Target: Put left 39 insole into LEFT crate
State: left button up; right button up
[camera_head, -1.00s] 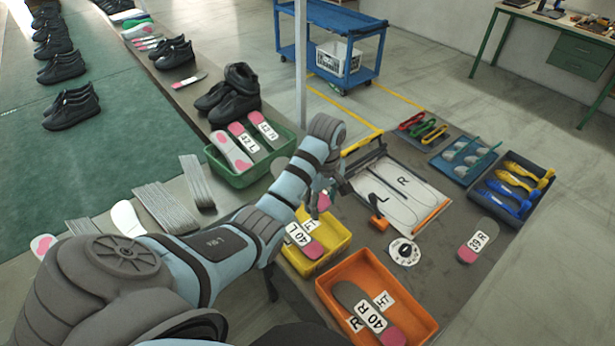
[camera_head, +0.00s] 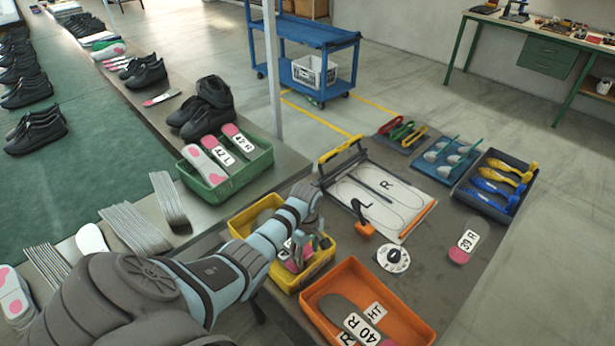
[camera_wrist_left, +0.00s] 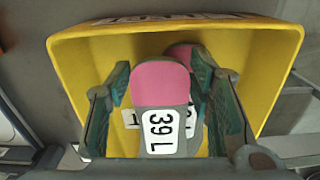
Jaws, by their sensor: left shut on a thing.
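The left 39 insole, grey with a pink end and a white "39 L" label, shows in the left wrist view (camera_wrist_left: 161,88). My left gripper (camera_wrist_left: 165,80) is shut on it, one finger on each side. It also shows in the head view (camera_head: 308,246), at the yellow LEFT crate (camera_head: 322,262). The insole is over or inside the crate; I cannot tell whether it touches the bottom. Another pink-ended insole (camera_wrist_left: 183,51) lies in the crate, partly hidden behind the held one. My right gripper is not in view.
An orange crate (camera_head: 408,306) with a 40 R insole (camera_head: 358,325) stands to the right. A 39 R insole (camera_head: 466,242) lies on the grey table. A green crate (camera_head: 235,184) with insoles stands behind. A board with foot outlines (camera_head: 400,205) and an orange-handled tool (camera_head: 364,228) are nearby.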

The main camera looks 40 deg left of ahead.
pick_arm(q)
jog(key=shift+r, duration=0.1)
jog(key=shift+s, duration=0.1)
jog(key=shift+f, duration=0.25)
jog(key=shift+f, duration=0.2)
jog(key=o, duration=1.1)
jog(key=shift+c, duration=0.2)
jog(key=shift+r, duration=0.1)
